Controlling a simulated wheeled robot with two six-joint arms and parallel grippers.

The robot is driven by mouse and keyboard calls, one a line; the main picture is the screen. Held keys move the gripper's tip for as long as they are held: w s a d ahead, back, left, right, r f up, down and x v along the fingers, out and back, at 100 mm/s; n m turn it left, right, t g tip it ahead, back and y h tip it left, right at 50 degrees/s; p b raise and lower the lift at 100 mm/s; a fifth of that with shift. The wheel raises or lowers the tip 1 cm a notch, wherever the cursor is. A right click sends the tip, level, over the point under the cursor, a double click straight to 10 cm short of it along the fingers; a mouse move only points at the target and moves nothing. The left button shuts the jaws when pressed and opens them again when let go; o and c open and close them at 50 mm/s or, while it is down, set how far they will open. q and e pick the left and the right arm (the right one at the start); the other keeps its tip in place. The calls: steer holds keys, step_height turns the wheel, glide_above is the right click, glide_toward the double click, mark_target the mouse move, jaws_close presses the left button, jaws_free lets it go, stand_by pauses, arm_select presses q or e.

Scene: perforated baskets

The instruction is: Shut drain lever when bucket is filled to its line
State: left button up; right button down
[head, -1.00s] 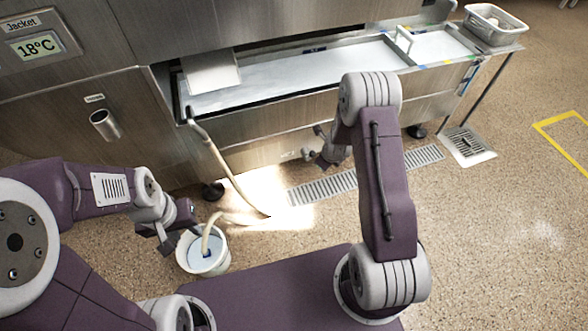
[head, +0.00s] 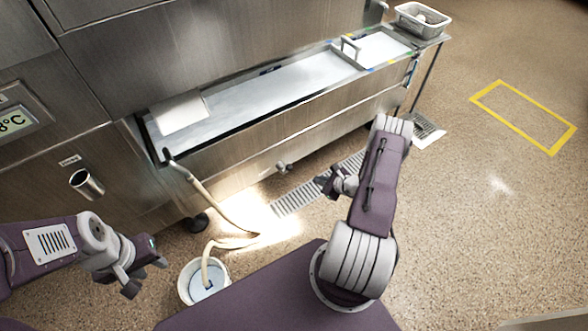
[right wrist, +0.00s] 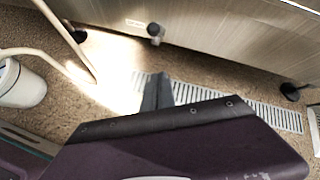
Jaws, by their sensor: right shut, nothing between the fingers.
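The white bucket (head: 184,292) stands on the floor with one end of the beige hose (head: 206,262) in it. Pale liquid and a small dark blue mark show inside; the level against a line is too small to tell. It also shows at the left of the right wrist view (right wrist: 28,90). A small drain valve with its lever (head: 284,168) is low on the steel vat's front, and in the right wrist view (right wrist: 154,32). My left gripper (head: 147,276) is open and empty, left of the bucket. My right gripper (head: 324,184) is shut and empty, right of the valve and apart from it.
The long steel vat (head: 240,145) stands behind, with a floor grate (head: 300,195) before it. A wire basket (head: 423,20) sits at its far right end. A yellow rectangle (head: 484,100) marks clear floor at right. A steel cup holder (head: 87,183) is at left.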

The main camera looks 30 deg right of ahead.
mark_target(287, 169)
steer(key=w+a+f+b, duration=0.1)
steer(key=w+f+b, duration=0.1)
steer(key=w, duration=0.3)
steer(key=w+a+f+b, duration=0.2)
steer(key=w+b, duration=0.2)
steer(key=w, duration=0.1)
steer(key=shift+a+f, duration=0.25)
steer(key=shift+a, duration=0.05)
steer(key=shift+r, duration=0.1)
